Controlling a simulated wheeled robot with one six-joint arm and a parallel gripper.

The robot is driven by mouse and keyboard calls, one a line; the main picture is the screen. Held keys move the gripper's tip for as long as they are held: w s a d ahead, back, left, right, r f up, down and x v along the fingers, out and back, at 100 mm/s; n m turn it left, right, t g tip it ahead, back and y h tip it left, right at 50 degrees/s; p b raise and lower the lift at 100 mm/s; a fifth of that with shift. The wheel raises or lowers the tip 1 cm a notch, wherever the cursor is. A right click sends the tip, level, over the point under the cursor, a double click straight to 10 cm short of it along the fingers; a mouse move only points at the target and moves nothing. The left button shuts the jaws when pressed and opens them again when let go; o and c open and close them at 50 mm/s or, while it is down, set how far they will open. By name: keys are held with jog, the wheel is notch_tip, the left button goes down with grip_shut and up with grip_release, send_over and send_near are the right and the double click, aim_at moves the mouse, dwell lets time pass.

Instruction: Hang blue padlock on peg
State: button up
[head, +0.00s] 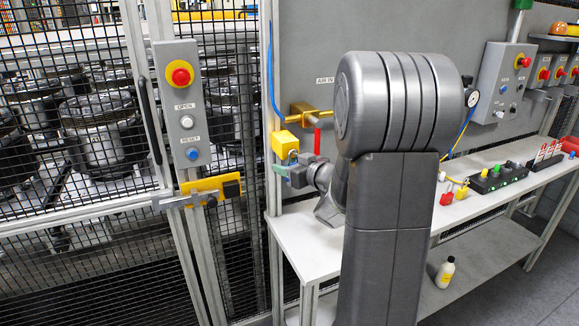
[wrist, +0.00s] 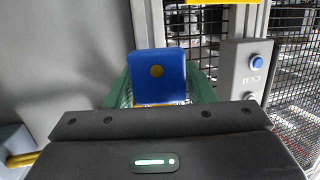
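The blue padlock (wrist: 160,75) is a blue block with a round brass spot on the face toward the wrist camera. It sits between the two green fingertips of my gripper (wrist: 160,92), which appear shut on its sides. In the head view, my gripper (head: 289,172) is at the left edge of the grey panel, and a small part of the blue padlock (head: 292,156) shows there. A yellow block (head: 283,143) is just above and behind it; I cannot tell whether they touch. No peg can be made out clearly, and the padlock's shackle is hidden.
A brass valve (head: 304,114) with a red handle (head: 317,140) is right above my gripper. A button box (head: 183,105) and yellow latch (head: 211,188) are on the mesh fence at left. The white bench (head: 305,241) holds a black rack with coloured items (head: 495,178).

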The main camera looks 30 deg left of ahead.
jog(key=shift+o, duration=1.4)
jog(key=v, duration=1.3)
jog(key=shift+s+d, duration=0.15)
jog(key=shift+d, duration=0.25)
jog(key=shift+a, duration=0.1)
jog(key=x, duration=1.3)
jog(key=shift+a+r, duration=0.1)
jog(key=shift+r, duration=0.15)
jog(key=shift+f, duration=0.25)
